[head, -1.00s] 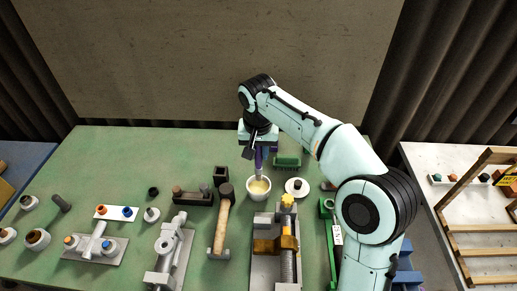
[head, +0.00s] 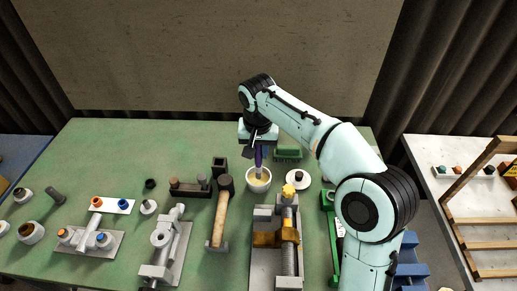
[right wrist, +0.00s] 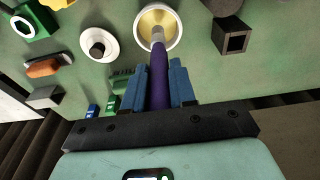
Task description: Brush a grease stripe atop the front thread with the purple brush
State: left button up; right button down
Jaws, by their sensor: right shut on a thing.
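My right gripper (head: 260,150) is shut on the purple brush (right wrist: 159,75), whose handle runs between the blue fingers in the right wrist view. The brush points down, with its tip inside a white bowl (head: 268,187) of yellow grease (right wrist: 157,22). The exact contact between bristles and grease is hard to make out. In the head view, a grey fixture (head: 262,262) with a brass-coloured block (head: 268,240) carries a threaded rod (head: 289,262) lying front to back, nearer me than the bowl. My left gripper is not in view.
A wooden-handled hammer (head: 219,218) lies left of the bowl. A white dish with a dark knob (head: 298,179) stands to its right and a green brush-like block (head: 288,153) behind. Grey fixtures (head: 165,255) fill the left front. The back left of the green table (head: 130,145) is clear.

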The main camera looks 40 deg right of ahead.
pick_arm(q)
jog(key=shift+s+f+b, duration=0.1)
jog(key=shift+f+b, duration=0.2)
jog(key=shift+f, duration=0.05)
pick_arm(e)
jog(key=shift+f, duration=0.55)
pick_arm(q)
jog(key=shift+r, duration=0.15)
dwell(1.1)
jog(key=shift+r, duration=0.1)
pick_arm(e)
notch_tip(320, 180, up, 5)
jog(key=p, duration=0.4)
jog(key=shift+f, duration=0.15)
jog(key=shift+r+p, duration=1.05)
jog(key=shift+r, duration=0.15)
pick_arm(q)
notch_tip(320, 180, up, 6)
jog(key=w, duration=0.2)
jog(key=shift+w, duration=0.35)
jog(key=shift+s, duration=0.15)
pick_arm(e)
jog(key=shift+f, duration=0.1)
